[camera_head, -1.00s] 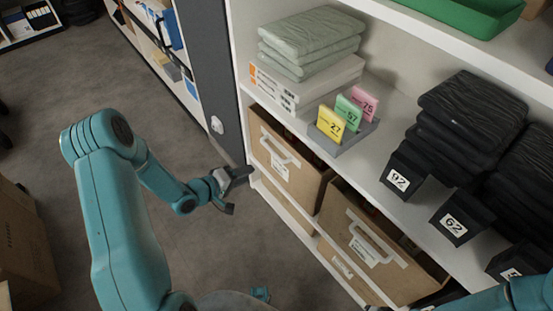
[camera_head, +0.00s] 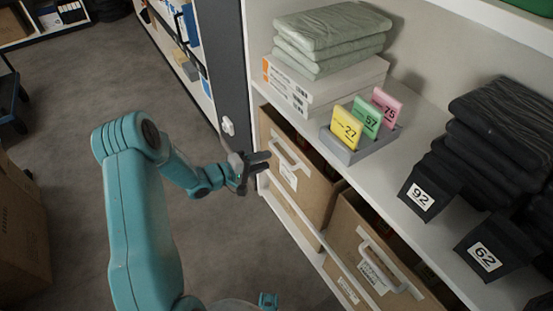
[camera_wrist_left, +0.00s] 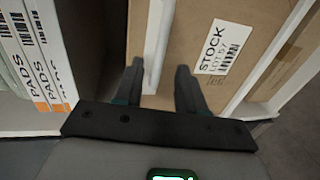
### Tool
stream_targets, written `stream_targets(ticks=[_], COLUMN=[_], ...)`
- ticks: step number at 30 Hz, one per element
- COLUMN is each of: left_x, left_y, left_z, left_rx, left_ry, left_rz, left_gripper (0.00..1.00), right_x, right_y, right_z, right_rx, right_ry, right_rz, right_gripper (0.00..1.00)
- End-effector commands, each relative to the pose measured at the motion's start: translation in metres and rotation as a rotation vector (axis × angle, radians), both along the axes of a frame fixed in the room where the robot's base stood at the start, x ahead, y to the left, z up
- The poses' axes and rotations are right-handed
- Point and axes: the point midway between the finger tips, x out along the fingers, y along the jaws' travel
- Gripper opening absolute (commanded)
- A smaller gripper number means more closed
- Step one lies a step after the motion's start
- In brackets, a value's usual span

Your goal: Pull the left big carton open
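The left big carton (camera_head: 318,196) is a brown box with a white bar handle (camera_head: 289,154) and a white label, on the shelf below the number cards. It also shows in the left wrist view (camera_wrist_left: 202,20), with its handle (camera_wrist_left: 157,45) and a STOCK label. My left gripper (camera_head: 256,171) is just in front of the carton's face, near the handle. In the left wrist view its two fingers (camera_wrist_left: 161,72) are spread apart, and the handle appears between them, closer to the left finger. I cannot tell whether they touch it. My right gripper is out of view.
A second brown carton (camera_head: 345,232) with a similar handle stands to the right. The shelf above holds white boxes (camera_head: 318,92), a grey card holder (camera_head: 352,151) and black stacks. A grey upright (camera_head: 222,65) borders the left side.

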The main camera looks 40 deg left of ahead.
Motion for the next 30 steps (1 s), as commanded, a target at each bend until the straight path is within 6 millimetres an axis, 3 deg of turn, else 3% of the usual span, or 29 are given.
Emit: stream_targets(ticks=[3,9,19,20,23,24,30], left_x=[0.023,0.045,0.051,0.051,0.050,0.050,0.050], left_y=[-0.010,-0.019,-0.020,-0.020,-0.020,-0.020,-0.020], left_z=[-0.007,-0.011,-0.010,-0.010,-0.011,-0.011,-0.010], left_rx=[0.001,0.001,0.001,0.001,0.001,0.001,0.001], left_ry=[-0.001,-0.001,0.000,0.000,0.000,0.000,0.000], left_rz=[-0.004,-0.002,0.000,0.000,0.000,0.000,0.000], left_gripper=[0.40,0.40,0.40,0.37,0.04,0.00,0.00], right_x=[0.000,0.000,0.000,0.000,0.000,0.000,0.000], right_y=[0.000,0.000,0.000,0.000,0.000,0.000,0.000], right_z=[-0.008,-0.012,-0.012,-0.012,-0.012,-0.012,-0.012], right_rx=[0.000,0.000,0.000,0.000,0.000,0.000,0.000], right_ry=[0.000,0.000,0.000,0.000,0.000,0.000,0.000], right_rz=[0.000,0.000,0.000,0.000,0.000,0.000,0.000], right_gripper=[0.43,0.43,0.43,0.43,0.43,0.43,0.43])
